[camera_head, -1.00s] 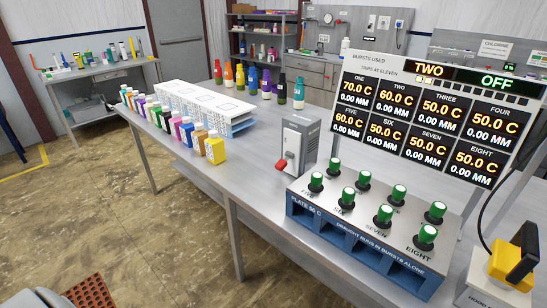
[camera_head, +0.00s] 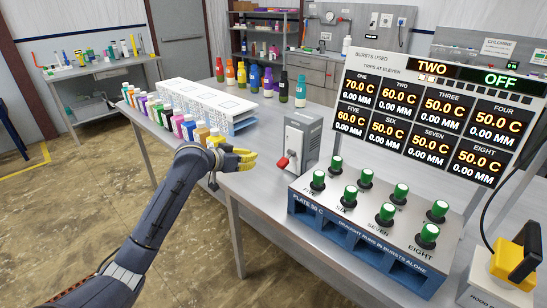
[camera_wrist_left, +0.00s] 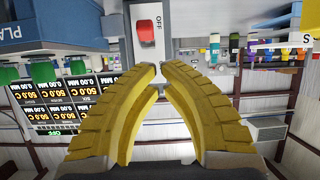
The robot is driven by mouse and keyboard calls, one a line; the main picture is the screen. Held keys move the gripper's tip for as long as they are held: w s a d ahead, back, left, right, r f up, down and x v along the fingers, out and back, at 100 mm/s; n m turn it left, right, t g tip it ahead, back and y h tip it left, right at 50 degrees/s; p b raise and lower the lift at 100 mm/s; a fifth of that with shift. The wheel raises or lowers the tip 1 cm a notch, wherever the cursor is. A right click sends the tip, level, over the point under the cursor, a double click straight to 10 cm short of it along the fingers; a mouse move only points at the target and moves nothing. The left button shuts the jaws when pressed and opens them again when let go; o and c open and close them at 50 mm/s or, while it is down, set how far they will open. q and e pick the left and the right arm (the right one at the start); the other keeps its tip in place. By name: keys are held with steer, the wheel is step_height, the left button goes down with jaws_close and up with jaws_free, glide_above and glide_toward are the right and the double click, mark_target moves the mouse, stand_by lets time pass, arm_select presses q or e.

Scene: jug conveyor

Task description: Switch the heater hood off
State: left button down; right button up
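A grey switch box (camera_head: 301,138) stands on the table, left of the button console. A red-tipped lever (camera_head: 282,162) is at its lower front. In the left wrist view the red switch tip (camera_wrist_left: 148,33) shows on a pale panel marked OFF, just beyond my fingertips. My left gripper (camera_head: 254,157) has yellow fingers and hovers over the table edge, left of the lever and apart from it. In the left wrist view its fingertips (camera_wrist_left: 158,73) almost meet, with nothing held. A yellow-and-black handle (camera_head: 514,262) on a white box, its label starting HOOD, stands at the right. My right gripper is out of view.
The console (camera_head: 362,235) with several green buttons and the display board (camera_head: 436,115) stand right of the grey box. A row of small bottles (camera_head: 178,125) lines the table's left edge beside white racks (camera_head: 205,100). Taller bottles (camera_head: 268,80) stand behind.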

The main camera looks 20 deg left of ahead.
arm_select(q)
step_height(320, 180, up, 3)
steer(key=d, duration=0.3)
glide_above(284, 159)
steer(key=s+a, duration=0.2)
steer(key=s, duration=0.2)
step_height(284, 159, down, 4)
steer(key=shift+w+d+f+m+h, duration=0.35)
steer(key=shift+w+f, duration=0.25)
steer(key=shift+f, duration=0.2)
steer(key=shift+w+d+f, duration=0.1)
steer(key=shift+w+f, duration=0.1)
steer(key=shift+f, duration=0.25)
steer(key=shift+w+d+f, duration=0.1)
steer(key=shift+w+f, duration=0.05)
steer(key=shift+f, duration=0.3)
steer(key=shift+a+f, duration=0.1)
steer(key=shift+f, duration=0.85)
steer(key=shift+r, duration=0.25)
